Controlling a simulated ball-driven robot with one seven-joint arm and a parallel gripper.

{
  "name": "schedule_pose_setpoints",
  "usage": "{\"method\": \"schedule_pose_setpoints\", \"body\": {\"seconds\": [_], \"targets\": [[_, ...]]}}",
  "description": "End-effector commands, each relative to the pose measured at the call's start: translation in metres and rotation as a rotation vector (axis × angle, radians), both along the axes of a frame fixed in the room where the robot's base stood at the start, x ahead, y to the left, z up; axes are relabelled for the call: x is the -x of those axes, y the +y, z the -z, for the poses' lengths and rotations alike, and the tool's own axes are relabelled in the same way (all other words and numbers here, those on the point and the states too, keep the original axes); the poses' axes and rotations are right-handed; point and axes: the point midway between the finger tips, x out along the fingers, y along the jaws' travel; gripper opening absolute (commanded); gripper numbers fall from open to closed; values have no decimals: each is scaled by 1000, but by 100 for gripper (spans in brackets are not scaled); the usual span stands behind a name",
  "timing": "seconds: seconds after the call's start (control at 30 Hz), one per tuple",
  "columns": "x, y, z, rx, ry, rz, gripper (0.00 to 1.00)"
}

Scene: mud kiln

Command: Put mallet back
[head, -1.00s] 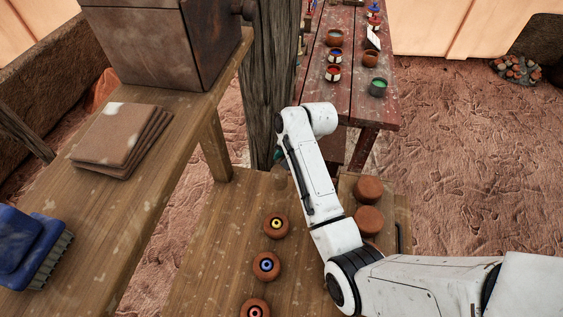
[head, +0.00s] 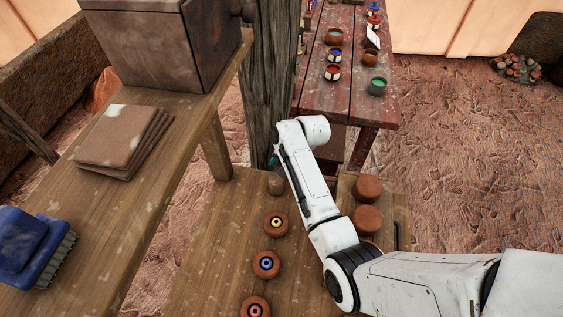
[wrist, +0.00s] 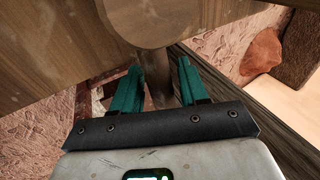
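The mallet has a brown, rounded wooden head, seen at the far edge of the low wooden table in the head view (head: 276,185). In the wrist view its head (wrist: 150,22) fills the top middle, in front of the wood surface, and its handle (wrist: 160,92) runs down from it. My gripper (wrist: 160,72) has teal fingers, one on each side of the handle, closed about it. In the head view my gripper is mostly hidden behind my white arm; a bit of teal shows beside the mallet head. Whether the head rests on the wood cannot be told.
The low wooden table (head: 215,245) bears several round clay pots with coloured centres (head: 275,223) and brown lumps (head: 368,188). A wooden post (head: 267,80) stands close behind. A bench with tiles (head: 125,135) and a blue brush (head: 35,245) is left; a red table (head: 335,100) is beyond.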

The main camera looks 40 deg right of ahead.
Motion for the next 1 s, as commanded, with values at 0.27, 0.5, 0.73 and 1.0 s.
{"method": "schedule_pose_setpoints", "body": {"seconds": [0.27,0.5,0.73,1.0], "targets": [[0,0,0,0,0,0,53],[4,-2,-14,2,-2,1,53],[20,-7,-54,3,-4,1,53],[38,-13,-98,1,-3,1,53]]}}
